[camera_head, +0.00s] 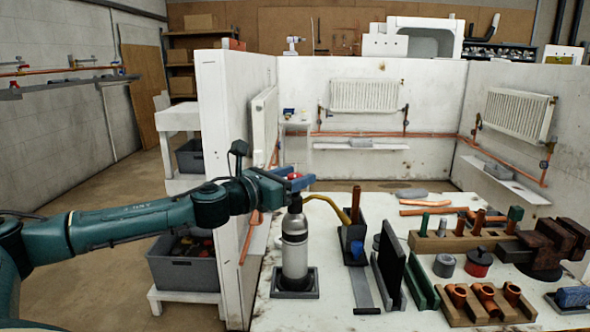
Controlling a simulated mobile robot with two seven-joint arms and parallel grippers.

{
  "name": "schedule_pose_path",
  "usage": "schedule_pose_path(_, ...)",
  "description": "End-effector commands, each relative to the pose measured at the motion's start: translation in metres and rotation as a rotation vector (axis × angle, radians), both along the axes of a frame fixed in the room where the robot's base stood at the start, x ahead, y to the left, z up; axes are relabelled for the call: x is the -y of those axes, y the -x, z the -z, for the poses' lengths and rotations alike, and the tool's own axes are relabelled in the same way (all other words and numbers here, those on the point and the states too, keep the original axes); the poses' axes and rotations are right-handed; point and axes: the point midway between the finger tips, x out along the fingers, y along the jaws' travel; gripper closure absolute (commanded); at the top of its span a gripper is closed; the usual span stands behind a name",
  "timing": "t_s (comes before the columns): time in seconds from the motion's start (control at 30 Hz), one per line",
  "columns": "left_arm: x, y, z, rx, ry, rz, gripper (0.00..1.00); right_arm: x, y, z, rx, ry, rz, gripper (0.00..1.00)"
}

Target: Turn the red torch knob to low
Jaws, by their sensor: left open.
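The torch (294,243) is a grey metal cylinder standing upright in a dark square base (295,291) near the left edge of the bench. A curved brass-coloured tube (331,204) runs from its top to the right. The red knob (294,176) shows as a small patch of red at the torch's top, partly hidden by my gripper. My left gripper (293,178) is open, with its blue fingers at the knob, one on each side of the red. I cannot tell whether they touch it, and the knob's setting is not readable. My right gripper is not in view.
A black holder (352,243) stands right of the torch, with dark upright plates (391,262) beside it. A white partition (222,150) stands behind my left arm.

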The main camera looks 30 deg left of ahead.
Motion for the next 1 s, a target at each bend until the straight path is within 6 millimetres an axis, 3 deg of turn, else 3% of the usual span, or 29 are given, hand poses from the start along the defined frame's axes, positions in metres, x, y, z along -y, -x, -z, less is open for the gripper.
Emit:
schedule_pose_path(0.33,0.0014,-0.0046,-0.0002,0.001,-0.002,0.001,0.51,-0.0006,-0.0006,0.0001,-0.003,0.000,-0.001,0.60)
schedule_pose_path(0.87,0.0011,-0.0043,-0.0002,0.001,-0.001,0.000,0.93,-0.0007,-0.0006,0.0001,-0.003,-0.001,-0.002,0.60)
schedule_pose_path(1.0,0.0012,-0.0042,-0.0004,0.000,-0.001,-0.003,0.94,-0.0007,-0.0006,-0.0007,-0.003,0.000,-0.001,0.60)
